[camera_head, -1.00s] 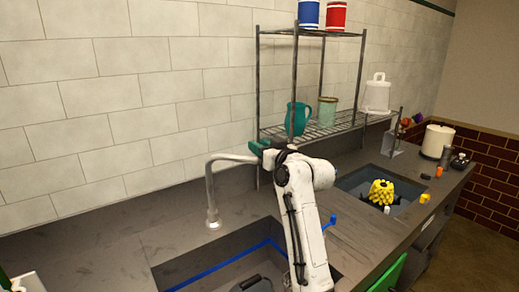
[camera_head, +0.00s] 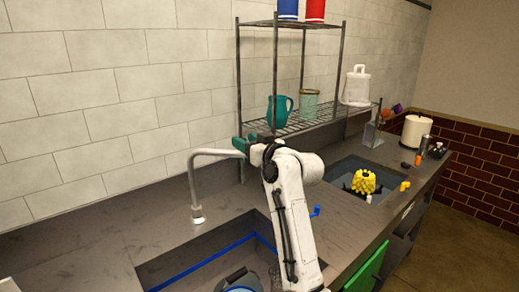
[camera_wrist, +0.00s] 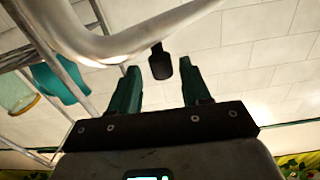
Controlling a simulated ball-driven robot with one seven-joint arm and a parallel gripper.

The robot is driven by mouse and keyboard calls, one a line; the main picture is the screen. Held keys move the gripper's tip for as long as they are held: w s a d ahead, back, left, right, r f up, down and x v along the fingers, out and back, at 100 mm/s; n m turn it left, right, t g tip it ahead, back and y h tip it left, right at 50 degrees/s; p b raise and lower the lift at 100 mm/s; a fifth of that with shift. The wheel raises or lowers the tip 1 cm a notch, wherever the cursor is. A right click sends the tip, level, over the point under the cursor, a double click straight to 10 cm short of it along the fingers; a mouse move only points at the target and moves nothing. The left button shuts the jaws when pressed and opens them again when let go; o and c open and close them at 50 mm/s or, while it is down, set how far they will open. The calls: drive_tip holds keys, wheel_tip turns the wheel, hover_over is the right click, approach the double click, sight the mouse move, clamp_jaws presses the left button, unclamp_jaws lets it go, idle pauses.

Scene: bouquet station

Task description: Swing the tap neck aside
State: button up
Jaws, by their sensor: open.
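The tap neck (camera_head: 216,152) is a grey bent pipe behind the left sink. In the head view, one end drops to a flared collar and the other runs right to my gripper (camera_head: 242,146). In the wrist view the pipe (camera_wrist: 115,46) crosses the upper left, close to the fingers. My gripper (camera_wrist: 160,76) is open, with two green fingers apart. A small dark knob-like piece (camera_wrist: 161,64) shows in the gap between the fingertips. I cannot tell whether the fingers touch the pipe. The pipe's right end is hidden behind the gripper.
A wire shelf (camera_head: 310,124) with a teal pitcher (camera_head: 280,112) and a pale green cup (camera_head: 308,104) stands close right of my gripper. A bucket (camera_head: 238,281) sits in the left sink. The right sink holds yellow items (camera_head: 364,181).

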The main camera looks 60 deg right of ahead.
drive_tip(key=b+v, duration=0.1)
drive_tip(key=v, duration=0.7)
drive_tip(key=shift+s, duration=0.4)
